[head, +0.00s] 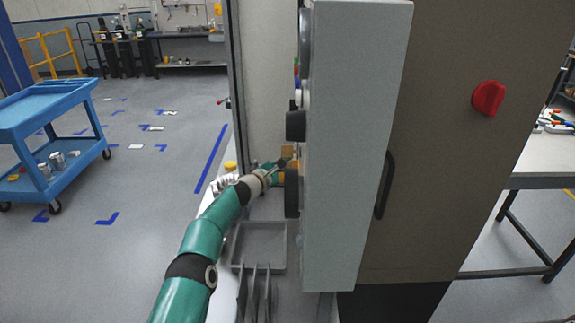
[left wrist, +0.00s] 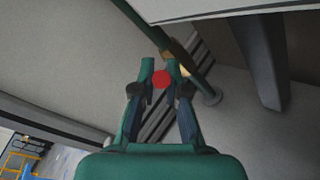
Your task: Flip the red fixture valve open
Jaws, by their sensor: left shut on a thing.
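In the left wrist view, a round red piece, seemingly part of the red fixture valve (left wrist: 162,79), sits between the fingertips of my left gripper (left wrist: 164,82). The fingers are closed around it, and the rest of the valve is hard to make out. In the head view my left gripper (head: 282,166) reaches in behind the edge of the open grey door, beside a dark round knob. The door side and the gripper hide the valve there. My right gripper is in neither view.
The grey door (head: 355,150) with dark knobs stands close right of my left arm. A grey tray (head: 258,246) and upright dividers lie below it. A red knob (head: 488,98) is on the brown cabinet (head: 450,190). A blue cart (head: 45,110) stands left; open floor lies between.

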